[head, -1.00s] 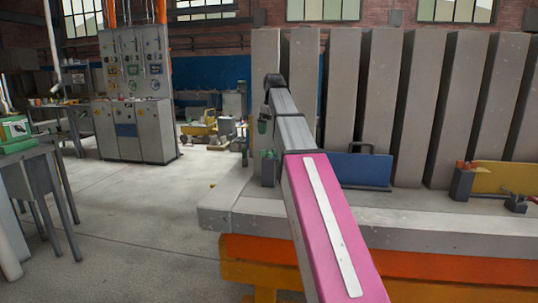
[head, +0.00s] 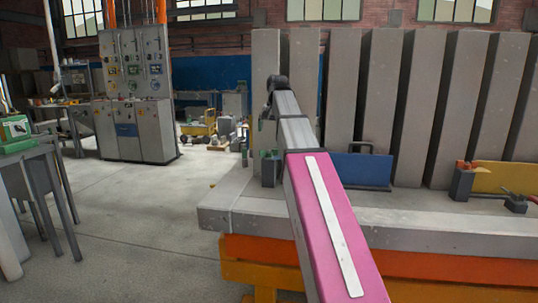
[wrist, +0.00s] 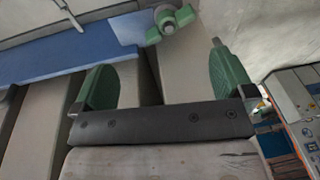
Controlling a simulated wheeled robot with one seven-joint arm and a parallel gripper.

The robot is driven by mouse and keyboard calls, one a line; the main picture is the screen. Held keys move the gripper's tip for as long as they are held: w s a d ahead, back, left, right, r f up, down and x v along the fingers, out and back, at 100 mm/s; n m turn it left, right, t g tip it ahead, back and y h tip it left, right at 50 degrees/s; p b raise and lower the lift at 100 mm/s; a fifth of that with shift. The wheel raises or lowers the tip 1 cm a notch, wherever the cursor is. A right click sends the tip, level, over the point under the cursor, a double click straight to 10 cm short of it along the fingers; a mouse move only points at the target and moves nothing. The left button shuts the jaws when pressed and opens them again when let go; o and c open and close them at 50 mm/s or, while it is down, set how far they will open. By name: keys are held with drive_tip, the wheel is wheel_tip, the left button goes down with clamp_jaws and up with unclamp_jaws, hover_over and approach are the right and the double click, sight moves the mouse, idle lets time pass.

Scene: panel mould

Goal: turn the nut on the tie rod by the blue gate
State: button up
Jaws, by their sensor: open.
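The blue gate (head: 360,170) stands on the mould's ledge, with a dark handle on top. It fills the upper left of the wrist view (wrist: 60,62). A green winged nut (wrist: 172,23) with a grey centre shows at the top of the wrist view, by the gate's right end. I cannot make out the nut in the head view. My gripper (wrist: 165,80) is open, with one green finger on each side and nothing between them. The nut lies beyond the fingertips, between their lines, apart from them. In the head view my arm mostly hides the gripper.
Tall grey panels (head: 380,95) stand behind the ledge (head: 420,222). A dark block with a green top (head: 268,170) stands left of my arm. A yellow gate (head: 508,178) is at right. Control cabinets (head: 135,90) stand back left; the floor (head: 150,220) between is clear.

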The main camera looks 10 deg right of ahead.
drive_tip(key=s+m, duration=0.1)
drive_tip(key=m, duration=0.8)
drive_tip(key=s+m+t, duration=0.1)
drive_tip(key=m, duration=0.8)
drive_tip(key=s+d+m+t, duration=0.1)
drive_tip(key=s+m, duration=0.1)
drive_tip(key=m, duration=0.8)
drive_tip(key=shift+f, duration=0.25)
